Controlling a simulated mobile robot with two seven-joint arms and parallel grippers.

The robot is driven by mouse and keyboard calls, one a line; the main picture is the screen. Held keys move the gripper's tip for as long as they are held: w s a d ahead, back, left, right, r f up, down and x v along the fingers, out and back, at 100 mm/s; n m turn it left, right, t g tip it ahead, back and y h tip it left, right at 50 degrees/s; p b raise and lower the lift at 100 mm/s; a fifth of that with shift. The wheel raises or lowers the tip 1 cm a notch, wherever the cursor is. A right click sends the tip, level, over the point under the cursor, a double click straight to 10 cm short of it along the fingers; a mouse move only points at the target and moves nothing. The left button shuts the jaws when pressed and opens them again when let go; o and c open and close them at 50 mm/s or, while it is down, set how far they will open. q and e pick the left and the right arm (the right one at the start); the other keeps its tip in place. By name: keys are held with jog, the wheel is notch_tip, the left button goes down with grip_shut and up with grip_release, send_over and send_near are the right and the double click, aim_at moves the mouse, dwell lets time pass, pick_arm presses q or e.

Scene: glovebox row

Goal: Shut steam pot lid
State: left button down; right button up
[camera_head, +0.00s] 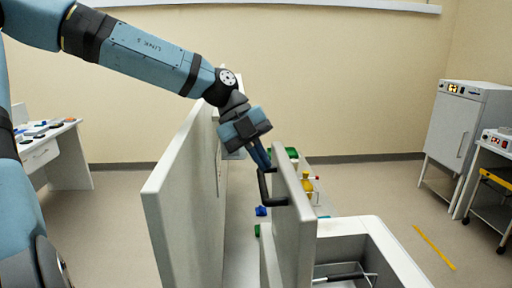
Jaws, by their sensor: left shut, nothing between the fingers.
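The steam pot appears to be the white box (399,259) at the lower right, with a grey basin open at the top. Its lid looks to be the white panel (293,230) standing upright at the basin's left side, with a black handle (263,190) on its left face. My left gripper (263,161) is shut and empty, pointing down just above the handle, beside the panel's upper edge. I cannot tell whether the fingers touch the handle or the panel. My right gripper is out of view.
A tall white panel (180,205) stands left of the lid, under my left arm. A dark rod-like item (345,276) lies in the basin. Small yellow (307,184), green and blue items sit behind the lid.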

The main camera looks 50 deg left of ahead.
aim_at(288, 206)
pick_arm(q)
jog(key=shift+p+x, duration=0.4)
jog(key=shift+x, duration=2.45)
jog(key=shift+w+a, duration=0.1)
jog(key=shift+w, duration=0.05)
